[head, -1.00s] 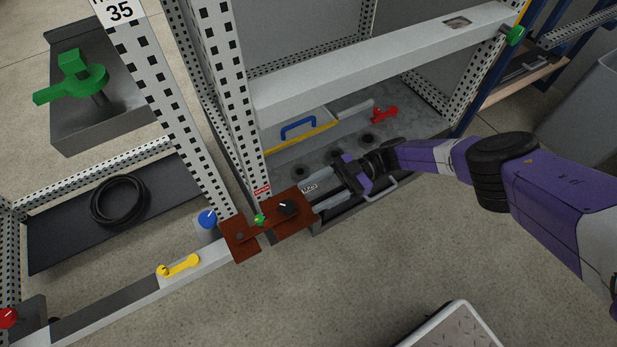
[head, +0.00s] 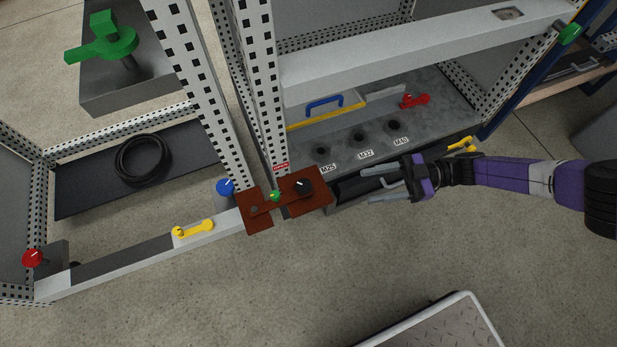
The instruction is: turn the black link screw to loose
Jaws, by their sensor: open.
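The black link screw (head: 302,188) is a round black knob with a pale mark on top. It sits on the right part of the reddish-brown link block (head: 318,196), at the foot of the cabinet post. A small green screw (head: 275,196) stands to its left on the same block. My gripper (head: 367,185) is to the right of the block, with its two grey fingers apart and pointing left. It is empty and does not touch the black screw. The gap between fingertips and screw is clear.
A blue knob (head: 225,188) and a yellow handle (head: 194,229) lie left of the block along the rail. Holes labelled M25, M32 and M40 are in the cabinet floor (head: 430,110) behind my gripper. A red handle (head: 415,101) stands there too.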

